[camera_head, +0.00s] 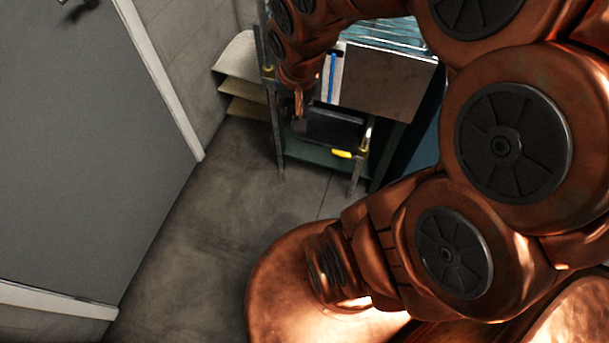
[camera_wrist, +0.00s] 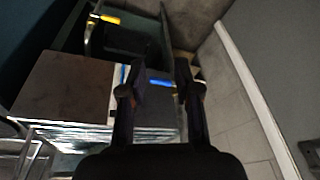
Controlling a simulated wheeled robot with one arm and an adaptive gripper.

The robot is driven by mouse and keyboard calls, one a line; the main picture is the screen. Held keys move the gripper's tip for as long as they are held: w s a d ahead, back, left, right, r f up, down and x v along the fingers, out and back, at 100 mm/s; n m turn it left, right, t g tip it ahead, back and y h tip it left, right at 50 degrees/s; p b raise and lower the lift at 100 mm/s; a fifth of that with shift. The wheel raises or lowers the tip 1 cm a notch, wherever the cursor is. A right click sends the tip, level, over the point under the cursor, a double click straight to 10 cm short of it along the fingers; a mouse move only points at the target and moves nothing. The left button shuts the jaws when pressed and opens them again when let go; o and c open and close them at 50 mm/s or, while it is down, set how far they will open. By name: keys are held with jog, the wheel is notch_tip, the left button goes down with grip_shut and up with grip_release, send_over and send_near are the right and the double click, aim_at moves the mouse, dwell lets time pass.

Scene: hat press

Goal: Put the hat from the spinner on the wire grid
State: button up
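In the wrist view my gripper (camera_wrist: 162,88) shows two dark fingers standing apart, with nothing between them. I cannot make out a hat or a spinner in either view. A metal stand with a brown panel (camera_head: 385,82) is beyond my arm in the head view, and the panel also shows in the wrist view (camera_wrist: 70,85). A pale blue lined surface (camera_head: 385,32) lies behind the panel; I cannot tell if it is the wire grid. Bent metal wires or bars (camera_wrist: 32,150) show at the lower left of the wrist view. My copper arm hides much of the head view.
A dark box (camera_head: 333,125) sits low on the stand near a yellow piece (camera_head: 342,154). Pale stacked sheets or shelves (camera_head: 240,75) stand by the wall. A grey door (camera_head: 85,140) is at the left. The floor (camera_head: 225,205) between is clear.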

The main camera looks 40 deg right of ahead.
jog(key=s+a+r+n+g, duration=0.1)
jog(key=s+a+n+g, duration=0.1)
jog(key=s+a, duration=0.3)
jog(key=s+a+r+n+g+y, duration=0.1)
jog(key=s+a+n, duration=0.3)
jog(key=s, duration=0.7)
jog(key=shift+s+a+g, duration=0.2)
jog(key=shift+a+g, duration=0.2)
jog(key=shift+g, duration=0.4)
